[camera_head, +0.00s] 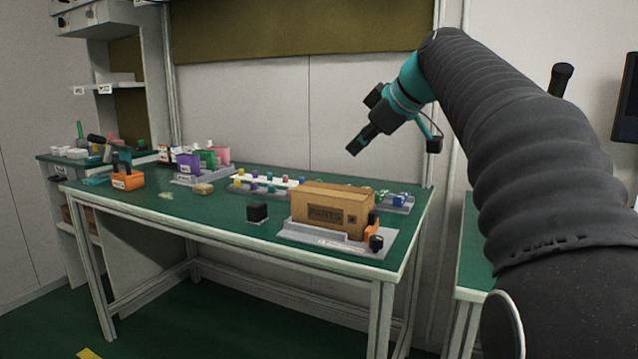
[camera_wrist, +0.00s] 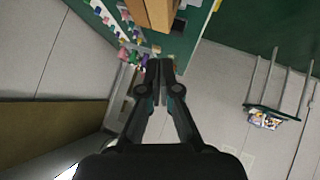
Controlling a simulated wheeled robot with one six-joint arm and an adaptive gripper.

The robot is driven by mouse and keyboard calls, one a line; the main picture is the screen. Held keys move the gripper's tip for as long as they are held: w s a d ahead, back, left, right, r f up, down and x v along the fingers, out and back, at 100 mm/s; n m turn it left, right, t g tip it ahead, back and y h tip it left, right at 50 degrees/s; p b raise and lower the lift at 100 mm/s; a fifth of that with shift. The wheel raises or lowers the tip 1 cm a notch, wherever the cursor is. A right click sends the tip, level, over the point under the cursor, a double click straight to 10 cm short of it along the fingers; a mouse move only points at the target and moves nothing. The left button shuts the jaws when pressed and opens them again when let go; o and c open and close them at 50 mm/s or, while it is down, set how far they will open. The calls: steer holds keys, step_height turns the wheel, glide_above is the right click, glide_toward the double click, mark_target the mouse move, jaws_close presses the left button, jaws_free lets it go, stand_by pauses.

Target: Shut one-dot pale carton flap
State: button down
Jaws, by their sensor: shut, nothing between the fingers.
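A tan cardboard carton (camera_head: 325,214) with a dark printed label and a small dark square mark on its front sits on a grey base plate (camera_head: 305,236) at the table's right end. Its top looks flat in the head view; I cannot make out a flap's edge or any dot there. The carton (camera_wrist: 152,10) also shows at the top of the wrist view, cut off by the frame. My gripper (camera_head: 354,148) is shut and empty, in the air above and behind the carton, apart from it. Its fingertips (camera_wrist: 160,66) are together in the wrist view.
On the green table (camera_head: 150,205) stand an orange caddy (camera_head: 127,181), a black block (camera_head: 257,212), a beige block (camera_head: 203,189) and coloured bins (camera_head: 208,157).

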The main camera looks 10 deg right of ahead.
steer(key=w+n, duration=0.1)
steer(key=w, duration=0.1)
glide_above(335, 193)
steer(key=s+a, duration=0.1)
step_height(335, 193, down, 6)
steer(key=shift+r+b, duration=0.25)
steer(key=shift+b, duration=0.2)
steer(key=shift+w+d+f, duration=0.15)
steer(key=shift+d+f, duration=0.05)
steer(key=shift+f, duration=0.35)
steer(key=shift+w+d+f, duration=0.15)
steer(key=shift+f, duration=0.35)
steer(key=shift+w+d+f+b, duration=0.15)
steer(key=shift+w+f+b, duration=0.15)
steer(key=shift+f, duration=0.4)
steer(key=shift+r+p, duration=0.15)
steer(key=shift+p, duration=0.15)
